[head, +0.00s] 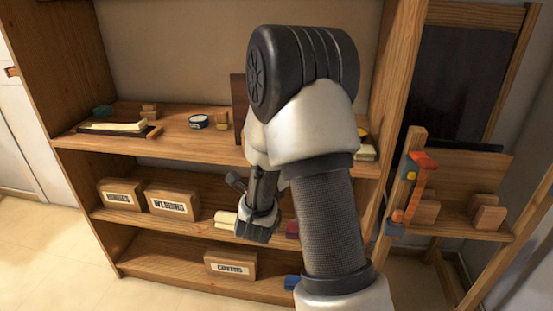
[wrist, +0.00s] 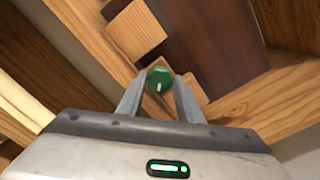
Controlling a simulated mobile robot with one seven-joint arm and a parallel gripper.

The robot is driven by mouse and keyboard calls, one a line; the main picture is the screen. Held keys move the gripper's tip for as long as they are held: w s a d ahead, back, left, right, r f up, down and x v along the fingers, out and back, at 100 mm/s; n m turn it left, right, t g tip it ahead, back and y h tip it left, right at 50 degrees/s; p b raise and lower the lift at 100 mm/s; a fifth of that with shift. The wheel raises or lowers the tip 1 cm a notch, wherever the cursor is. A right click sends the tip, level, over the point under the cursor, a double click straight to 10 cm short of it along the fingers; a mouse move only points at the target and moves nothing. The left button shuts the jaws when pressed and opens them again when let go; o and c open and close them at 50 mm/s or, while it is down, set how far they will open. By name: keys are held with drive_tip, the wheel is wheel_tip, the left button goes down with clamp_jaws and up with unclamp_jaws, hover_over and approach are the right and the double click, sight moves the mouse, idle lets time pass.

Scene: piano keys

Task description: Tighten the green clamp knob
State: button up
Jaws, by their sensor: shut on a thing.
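The green clamp knob (wrist: 159,78) shows in the wrist view. It is a round, faceted green knob with a small pale mark on its face. My gripper (wrist: 161,84) is shut on the knob, with one fingertip on each side of it. Behind the knob are a dark brown board (wrist: 205,40) and pale wooden blocks (wrist: 136,30). How the clamp sits on them is mostly hidden. In the head view my arm covers the middle of the shelf unit, and I cannot make out the knob there.
The wooden shelf unit (head: 95,157) holds labelled boxes (head: 172,202) on its lower shelves. At the right, a wooden rack (head: 455,222) carries an orange clamp (head: 421,178) and blocks. Open floor (head: 45,260) lies at the left.

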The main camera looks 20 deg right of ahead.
drive_tip(key=shift+a+m, duration=0.1)
drive_tip(key=shift+m, duration=0.5)
drive_tip(key=o, duration=1)
drive_tip(key=shift+o, duration=0.2)
drive_tip(key=p+v, duration=0.4)
drive_tip(key=v, duration=0.5)
drive_tip(key=shift+r+p, duration=0.3)
drive_tip(key=shift+p, duration=0.1)
